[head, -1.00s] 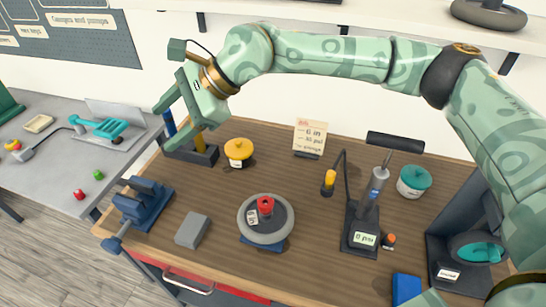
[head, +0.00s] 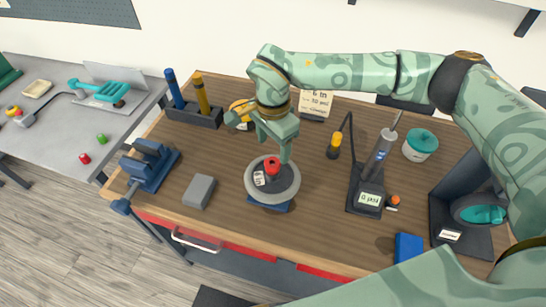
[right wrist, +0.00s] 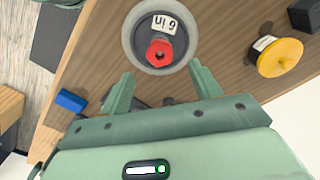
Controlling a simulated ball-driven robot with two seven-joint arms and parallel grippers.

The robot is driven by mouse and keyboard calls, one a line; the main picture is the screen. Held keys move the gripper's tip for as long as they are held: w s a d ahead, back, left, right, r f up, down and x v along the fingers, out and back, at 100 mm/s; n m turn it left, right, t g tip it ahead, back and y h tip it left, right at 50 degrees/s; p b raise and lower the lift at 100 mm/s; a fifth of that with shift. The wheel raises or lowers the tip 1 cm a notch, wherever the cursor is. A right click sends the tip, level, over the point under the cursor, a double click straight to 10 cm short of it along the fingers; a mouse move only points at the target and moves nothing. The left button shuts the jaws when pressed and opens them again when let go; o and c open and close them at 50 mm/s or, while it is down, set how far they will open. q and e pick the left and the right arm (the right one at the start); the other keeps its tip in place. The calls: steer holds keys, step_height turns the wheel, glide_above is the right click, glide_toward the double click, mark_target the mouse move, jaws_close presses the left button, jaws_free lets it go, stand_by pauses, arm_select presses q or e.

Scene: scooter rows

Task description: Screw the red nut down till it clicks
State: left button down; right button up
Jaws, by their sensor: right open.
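The red nut (head: 271,163) sits at the centre of a grey wheel (head: 288,190) lying flat on a blue stand (head: 268,205) on the wooden bench. In the right wrist view the red nut (right wrist: 159,53) shows a hole in its top, beside a "6 in" label (right wrist: 165,23). My right gripper (head: 272,145) points down just above and behind the nut. In the right wrist view the two fingers of my right gripper (right wrist: 161,75) are apart, with nothing between them; the nut lies just beyond the fingertips. My left gripper is out of view.
A grey block (head: 199,191) and a blue vise (head: 148,168) stand left of the wheel. A pump (head: 376,165) with a gauge stands right. A yellow-lidded pot (head: 240,110) is partly behind my gripper. A blue box (head: 408,247) lies at the front right.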

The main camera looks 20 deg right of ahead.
mark_target(273, 164)
step_height(273, 164, down, 7)
steer(key=shift+r, duration=0.15)
steer(key=c, duration=1.1)
steer(key=shift+o, duration=0.2)
steer(key=m+p, duration=0.1)
steer(key=m, duration=0.3)
steer(key=shift+r+m, duration=0.15)
steer(key=shift+m, duration=0.15)
steer(key=m+p, duration=0.2)
steer(key=m, duration=0.3)
steer(key=shift+m, duration=0.4)
steer(key=m+p, duration=0.1)
steer(key=m, duration=0.4)
steer(key=shift+m+p, duration=0.3)
steer(key=m+p, duration=0.1)
steer(key=m, duration=0.3)
steer(key=shift+w+m+p, duration=0.15)
steer(key=shift+m+p, duration=0.15)
steer(key=shift+m, duration=0.6)
